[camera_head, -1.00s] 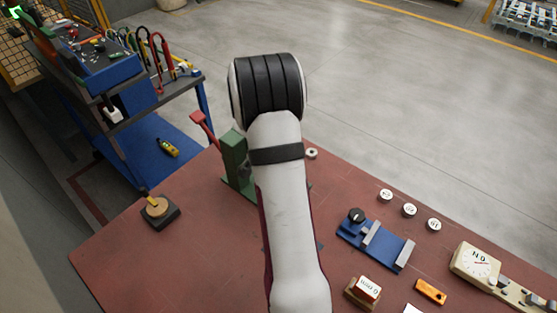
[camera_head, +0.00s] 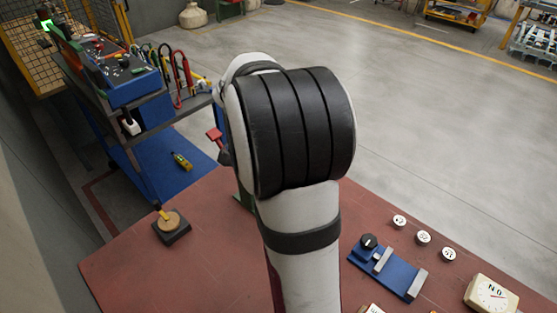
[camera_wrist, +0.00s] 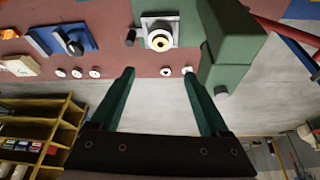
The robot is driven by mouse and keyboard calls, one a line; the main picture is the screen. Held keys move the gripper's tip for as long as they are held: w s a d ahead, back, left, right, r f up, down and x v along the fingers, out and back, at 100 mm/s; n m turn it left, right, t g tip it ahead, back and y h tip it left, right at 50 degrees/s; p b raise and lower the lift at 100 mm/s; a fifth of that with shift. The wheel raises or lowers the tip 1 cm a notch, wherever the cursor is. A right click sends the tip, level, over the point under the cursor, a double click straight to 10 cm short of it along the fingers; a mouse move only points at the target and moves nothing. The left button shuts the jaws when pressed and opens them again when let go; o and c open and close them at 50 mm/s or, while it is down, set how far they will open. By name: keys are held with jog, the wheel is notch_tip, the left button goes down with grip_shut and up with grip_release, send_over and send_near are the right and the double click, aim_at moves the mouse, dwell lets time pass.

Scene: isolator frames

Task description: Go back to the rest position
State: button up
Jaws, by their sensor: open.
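My gripper (camera_wrist: 159,74) shows in the wrist view as two green fingers, spread apart with nothing between them. Below and beyond the fingertips is the red bench top (camera_wrist: 112,48). The right fingertip overlaps a small white disc in the picture; I cannot tell the distance. In the head view my arm's black-banded joint and white link fill the middle and hide the gripper.
A green press (camera_wrist: 232,45) with a red lever (camera_head: 214,134) stands by the arm, mostly hidden in the head view. A blue fixture (camera_head: 388,276), several white discs (camera_head: 423,237), a dial gauge (camera_head: 490,295) and a black-based block (camera_head: 172,232) are on the bench. A tool cart (camera_head: 135,88) stands left.

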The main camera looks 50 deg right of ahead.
jog(key=s+a+n+y, duration=0.2)
jog(key=s+a+n, duration=0.2)
jog(key=a, duration=0.6)
jog(key=s+a+n+y, duration=0.2)
jog(key=s+a+n, duration=0.3)
jog(key=a, duration=0.5)
jog(key=s+a+n+y, duration=0.2)
jog(key=s+a+n, duration=0.3)
jog(key=s+a, duration=0.3)
jog(key=a+r, duration=0.1)
jog(key=a, duration=0.2)
jog(key=shift+s+t, duration=0.3)
jog(key=shift+s, duration=0.05)
